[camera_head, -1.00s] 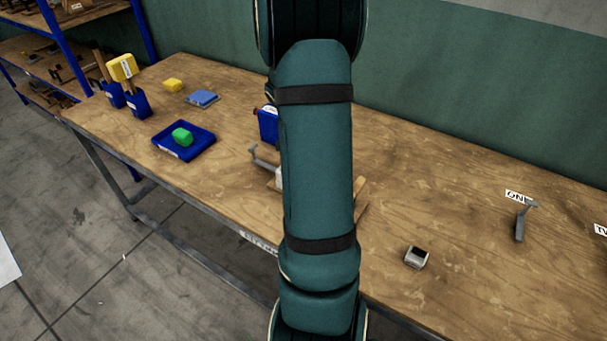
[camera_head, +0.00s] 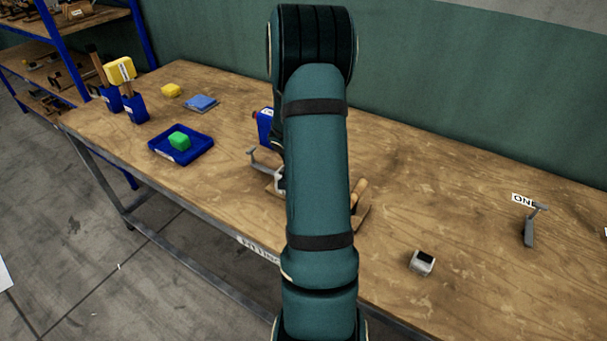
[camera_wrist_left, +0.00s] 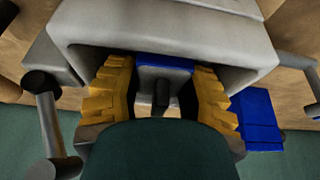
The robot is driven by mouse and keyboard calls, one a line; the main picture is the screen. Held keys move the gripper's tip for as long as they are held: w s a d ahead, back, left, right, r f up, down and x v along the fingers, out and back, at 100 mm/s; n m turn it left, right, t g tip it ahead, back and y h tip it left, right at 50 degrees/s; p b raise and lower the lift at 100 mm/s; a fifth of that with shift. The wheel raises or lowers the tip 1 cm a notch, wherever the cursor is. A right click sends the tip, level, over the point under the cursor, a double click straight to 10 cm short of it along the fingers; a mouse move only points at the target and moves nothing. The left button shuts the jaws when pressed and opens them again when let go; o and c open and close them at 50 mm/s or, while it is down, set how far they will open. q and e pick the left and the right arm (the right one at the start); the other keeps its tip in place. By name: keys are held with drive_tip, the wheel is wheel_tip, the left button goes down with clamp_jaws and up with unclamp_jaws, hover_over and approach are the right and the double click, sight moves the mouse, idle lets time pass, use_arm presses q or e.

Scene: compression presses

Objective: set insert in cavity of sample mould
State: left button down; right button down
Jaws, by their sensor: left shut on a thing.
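The piece sits under the edge of a large pale grey metal body (camera_wrist_left: 165,35). I cannot tell whether it is the insert, or whether it touches the grey body. In the head view my arm hides the gripper and most of the press beneath it. A small grey block (camera_head: 421,264) with a dark opening on top stands on the bench; it may be the sample mould. My right gripper is not in view.
The bench's front right is mostly clear.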

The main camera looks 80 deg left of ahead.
use_arm(q)
drive_tip(key=shift+f, duration=0.1)
drive_tip(key=c, duration=0.9)
unclamp_jaws()
drive_tip(key=shift+o, duration=0.2)
drive_tip(key=shift+r, duration=0.2)
drive_tip(key=p+v, duration=0.3)
drive_tip(key=v, duration=0.9)
drive_tip(key=shift+a, duration=0.1)
